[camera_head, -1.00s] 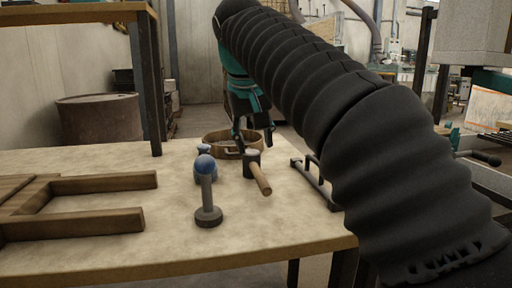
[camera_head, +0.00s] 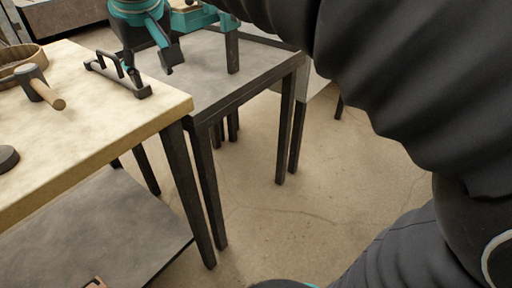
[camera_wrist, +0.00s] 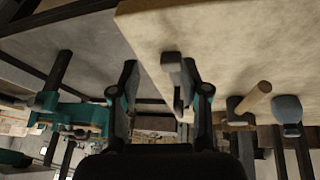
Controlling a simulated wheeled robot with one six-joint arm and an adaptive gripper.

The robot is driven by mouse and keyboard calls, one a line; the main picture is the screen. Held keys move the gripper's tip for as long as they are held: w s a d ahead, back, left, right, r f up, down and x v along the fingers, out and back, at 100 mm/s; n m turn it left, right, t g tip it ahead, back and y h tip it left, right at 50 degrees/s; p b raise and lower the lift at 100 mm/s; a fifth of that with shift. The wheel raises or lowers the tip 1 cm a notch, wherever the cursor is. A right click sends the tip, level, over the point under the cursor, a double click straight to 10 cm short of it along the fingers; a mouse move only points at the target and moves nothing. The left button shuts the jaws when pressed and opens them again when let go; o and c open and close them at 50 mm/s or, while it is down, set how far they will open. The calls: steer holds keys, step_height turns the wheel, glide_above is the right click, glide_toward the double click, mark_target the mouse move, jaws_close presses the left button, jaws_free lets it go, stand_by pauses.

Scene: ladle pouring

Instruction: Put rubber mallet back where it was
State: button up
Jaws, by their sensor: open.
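The rubber mallet (camera_head: 41,89), with a grey head and a wooden handle, rests on the light tabletop (camera_head: 85,130) at the left of the head view. In the wrist view the mallet (camera_wrist: 246,104) is right of the fingers. My gripper (camera_head: 152,58) is open and empty, above the area where the light table meets the dark table, to the right of the mallet and apart from it. Its two spread fingers also show in the wrist view (camera_wrist: 160,88), with nothing seen held between them.
A black handled bar (camera_head: 117,76) lies on the light table between mallet and gripper. A wooden hoop (camera_head: 22,62) is behind the mallet. A dark metal table (camera_head: 225,75) adjoins on the right, carrying a teal vise (camera_head: 198,18). A blue-headed object (camera_wrist: 288,108) shows beside the mallet.

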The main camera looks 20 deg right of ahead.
steer(key=s+d+f+m, duration=0.2)
steer(key=s+d+f, duration=0.5)
steer(key=f, duration=0.3)
steer(key=s+d+f+m, duration=0.2)
steer(key=s+d+f, duration=0.6)
steer(key=f, duration=0.3)
steer(key=shift+s+t+h, duration=0.3)
